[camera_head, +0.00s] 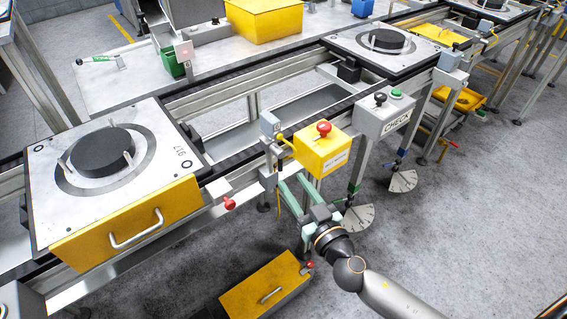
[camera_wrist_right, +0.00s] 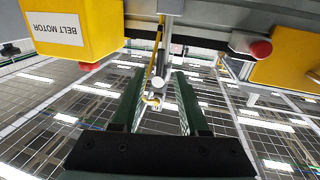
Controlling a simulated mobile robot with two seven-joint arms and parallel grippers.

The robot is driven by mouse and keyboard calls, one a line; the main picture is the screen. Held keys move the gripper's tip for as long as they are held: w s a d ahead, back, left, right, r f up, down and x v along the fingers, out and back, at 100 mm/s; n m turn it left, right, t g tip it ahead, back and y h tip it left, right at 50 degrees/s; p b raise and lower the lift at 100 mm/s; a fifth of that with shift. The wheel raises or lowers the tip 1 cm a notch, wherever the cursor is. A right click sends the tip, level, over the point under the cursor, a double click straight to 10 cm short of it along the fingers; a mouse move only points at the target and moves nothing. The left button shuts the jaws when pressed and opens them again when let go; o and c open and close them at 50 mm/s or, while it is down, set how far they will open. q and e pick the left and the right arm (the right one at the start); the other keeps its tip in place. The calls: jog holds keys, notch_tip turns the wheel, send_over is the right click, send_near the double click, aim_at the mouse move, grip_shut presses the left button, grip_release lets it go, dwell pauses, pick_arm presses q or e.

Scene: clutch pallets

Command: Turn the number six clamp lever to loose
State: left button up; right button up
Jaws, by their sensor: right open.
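My right gripper (camera_head: 292,181) is open, with its two green fingers pointing up under the rail beside the yellow belt motor box (camera_head: 318,152). In the right wrist view the open fingers (camera_wrist_right: 157,76) have a grey rod end (camera_wrist_right: 157,83) and a thin yellow bar (camera_wrist_right: 149,78) showing between them; I cannot tell whether they touch. A yellow lever (camera_head: 285,140) sits at a small grey box on the rail above the gripper. My left gripper is not in view.
A pallet plate (camera_head: 55,160) marked 917 stands left, with a yellow drawer front. A red knob (camera_head: 229,204) sticks out of the rail. The grey CHECK box (camera_head: 385,118) and two dial plates are to the right. A yellow box (camera_head: 268,286) stands below on the floor.

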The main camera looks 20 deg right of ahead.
aim_at(281, 166)
jog(key=shift+w+a+p, duration=0.25)
jog(key=shift+w+p, duration=0.05)
jog(key=shift+w, duration=1.15)
jog(key=shift+w+a+p, duration=0.2)
jog(key=shift+w+p, duration=0.1)
jog(key=shift+w, duration=1.15)
jog(key=shift+c, duration=0.4)
grip_shut()
